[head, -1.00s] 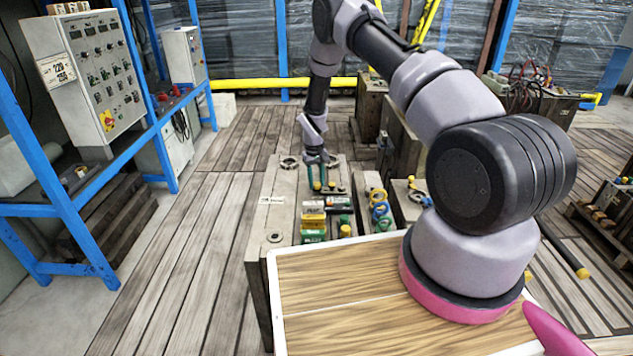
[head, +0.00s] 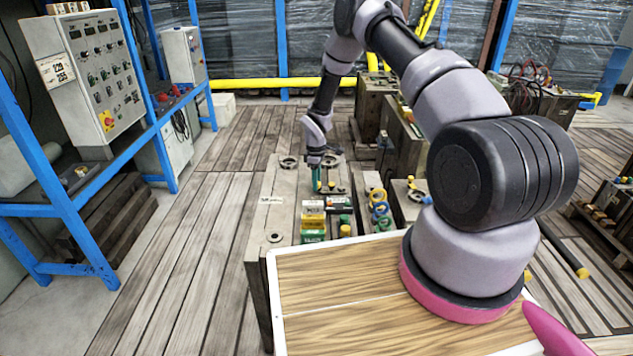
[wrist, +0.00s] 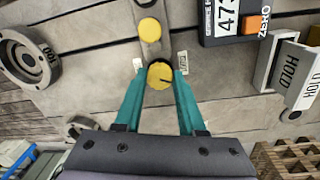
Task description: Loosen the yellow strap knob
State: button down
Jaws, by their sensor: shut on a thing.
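A round yellow knob (wrist: 160,77) with a dark mark on its face sits on a grey strap bar in the wrist view. My gripper (wrist: 160,70) has its two teal fingers on either side of this knob, shut on it. A second yellow round piece (wrist: 150,29) lies farther along the same bar, clear of the fingers. In the head view my gripper (head: 316,183) points down at the grey mould block (head: 284,216), and its fingers largely hide the knob.
A digital display box (wrist: 221,20) and a block marked HOLD (wrist: 298,80) lie right of the gripper in the wrist view. A ring marked 100 (wrist: 28,58) is at left. Coloured boxes (head: 313,222) and blue and yellow rings (head: 379,208) stand nearer me in the head view.

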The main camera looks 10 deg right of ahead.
jog(key=n, duration=0.5)
jog(key=shift+n, duration=0.3)
dwell(0.4)
jog(key=c, duration=0.5)
grip_release()
jog(key=shift+r, duration=0.15)
notch_tip(320, 180, up, 10)
jog(key=shift+s+r, duration=0.25)
